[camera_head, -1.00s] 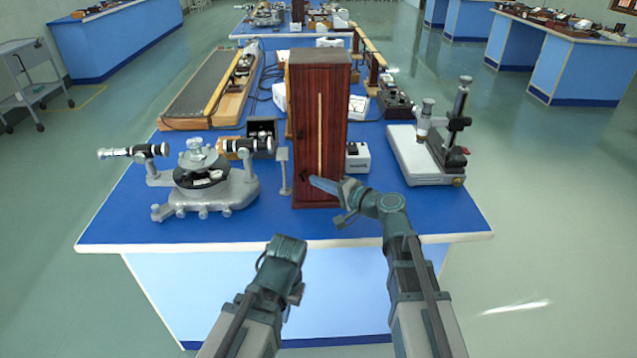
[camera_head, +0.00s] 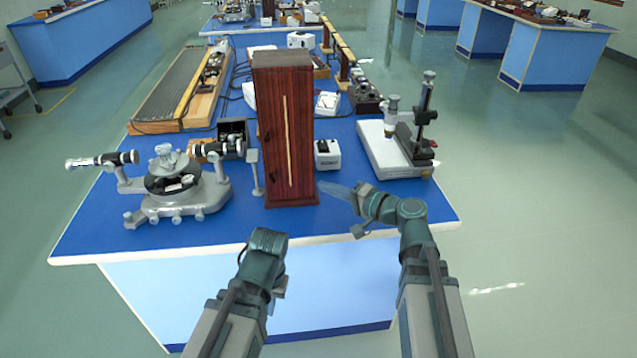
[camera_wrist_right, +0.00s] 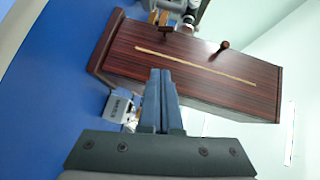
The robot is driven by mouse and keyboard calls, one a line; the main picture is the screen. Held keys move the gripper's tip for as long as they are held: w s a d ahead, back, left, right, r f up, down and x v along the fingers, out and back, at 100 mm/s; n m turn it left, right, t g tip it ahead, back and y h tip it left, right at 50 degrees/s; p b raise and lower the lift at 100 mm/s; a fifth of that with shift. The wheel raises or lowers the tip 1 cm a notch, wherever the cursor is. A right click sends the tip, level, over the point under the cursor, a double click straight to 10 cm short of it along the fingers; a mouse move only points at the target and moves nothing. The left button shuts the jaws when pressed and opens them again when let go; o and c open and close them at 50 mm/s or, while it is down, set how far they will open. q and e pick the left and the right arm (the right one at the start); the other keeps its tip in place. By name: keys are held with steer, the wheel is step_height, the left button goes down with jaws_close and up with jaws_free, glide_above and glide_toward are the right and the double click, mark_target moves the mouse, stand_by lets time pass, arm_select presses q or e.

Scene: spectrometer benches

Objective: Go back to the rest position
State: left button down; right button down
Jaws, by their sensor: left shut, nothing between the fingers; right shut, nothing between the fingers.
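My right gripper (camera_head: 335,191) points left over the blue bench top (camera_head: 390,205), just right of the foot of a tall dark red wooden box (camera_head: 272,150). In the right wrist view its two fingers (camera_wrist_right: 160,85) are together with nothing between them, and the wooden box (camera_wrist_right: 200,65) lies beyond their tips. I cannot tell if they touch. My left gripper (camera_head: 268,240) is low at the front edge of the bench, pointing away from me. Its fingertips are mostly hidden by its own wrist, and no held thing shows.
A grey spectrometer (camera_head: 170,190) stands on the left of the bench. A travelling microscope (camera_head: 395,150) stands on the right. A small white box (camera_head: 327,154) is behind my right gripper. The bench's front edge is clear, with open green floor on the right.

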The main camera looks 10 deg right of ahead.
steer(key=shift+s+d, duration=0.2)
stand_by(0.4)
